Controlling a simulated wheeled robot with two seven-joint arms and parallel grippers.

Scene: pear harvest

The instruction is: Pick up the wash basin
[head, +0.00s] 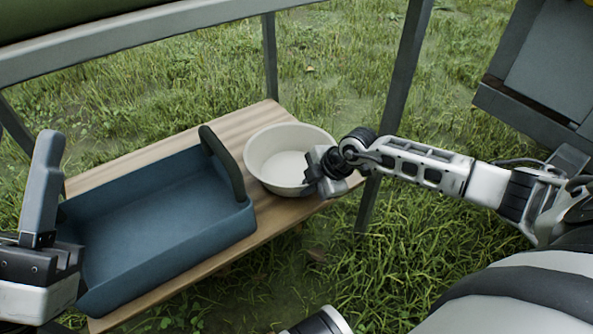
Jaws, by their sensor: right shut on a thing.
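The wash basin (272,144) is a round, cream-white bowl standing upright on the right end of a wooden board (112,174). It looks empty. My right gripper (318,178) is at the basin's right front rim and is shut on it. The gripper's own body hides that part of the rim and most of the fingers. My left gripper (42,195) is at the left edge, beside the blue tray. Only part of it shows, and I cannot tell its opening.
A blue tray (225,230) with a raised dark handle (222,163) stands on the board just left of the basin. Grey metal posts (398,80) rise behind and right of the board. A dark grey box (540,75) is at the upper right. Grass surrounds everything.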

